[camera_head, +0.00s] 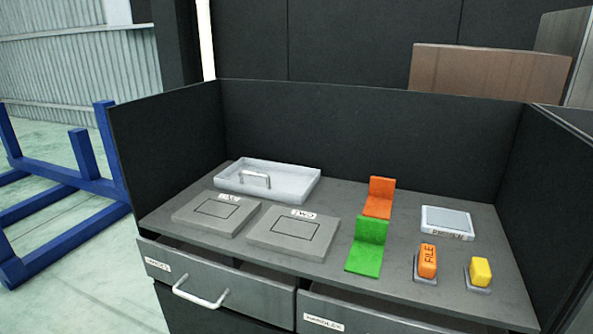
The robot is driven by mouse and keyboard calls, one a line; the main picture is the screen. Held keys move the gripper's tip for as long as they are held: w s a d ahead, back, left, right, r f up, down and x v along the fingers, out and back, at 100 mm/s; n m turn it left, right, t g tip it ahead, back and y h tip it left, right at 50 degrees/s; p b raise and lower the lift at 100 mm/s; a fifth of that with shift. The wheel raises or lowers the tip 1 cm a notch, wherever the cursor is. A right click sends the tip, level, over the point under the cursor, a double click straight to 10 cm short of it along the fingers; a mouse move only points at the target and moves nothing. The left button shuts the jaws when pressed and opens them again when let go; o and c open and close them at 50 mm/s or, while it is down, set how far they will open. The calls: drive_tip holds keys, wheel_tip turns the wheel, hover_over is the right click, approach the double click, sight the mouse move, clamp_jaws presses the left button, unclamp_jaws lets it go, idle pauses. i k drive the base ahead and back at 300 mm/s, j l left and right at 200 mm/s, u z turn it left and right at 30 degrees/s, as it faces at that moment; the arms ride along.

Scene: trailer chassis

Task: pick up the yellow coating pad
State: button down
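The yellow coating pad (480,271) is a small yellow block on a grey base (477,287). It sits at the front right of the grey worktop, near the right side wall. Nothing covers it from this view. My gripper does not show in the head view.
An orange block marked FILE (428,261) stands just left of the pad. A white-grey tray (447,222) lies behind it. Green (367,246) and orange (379,197) L-shaped pieces stand further left. Dark walls (370,122) enclose the worktop's back and sides. Drawers (215,279) are below.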

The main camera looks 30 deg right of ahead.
sight(477, 275)
drive_tip(key=z, duration=1.95)
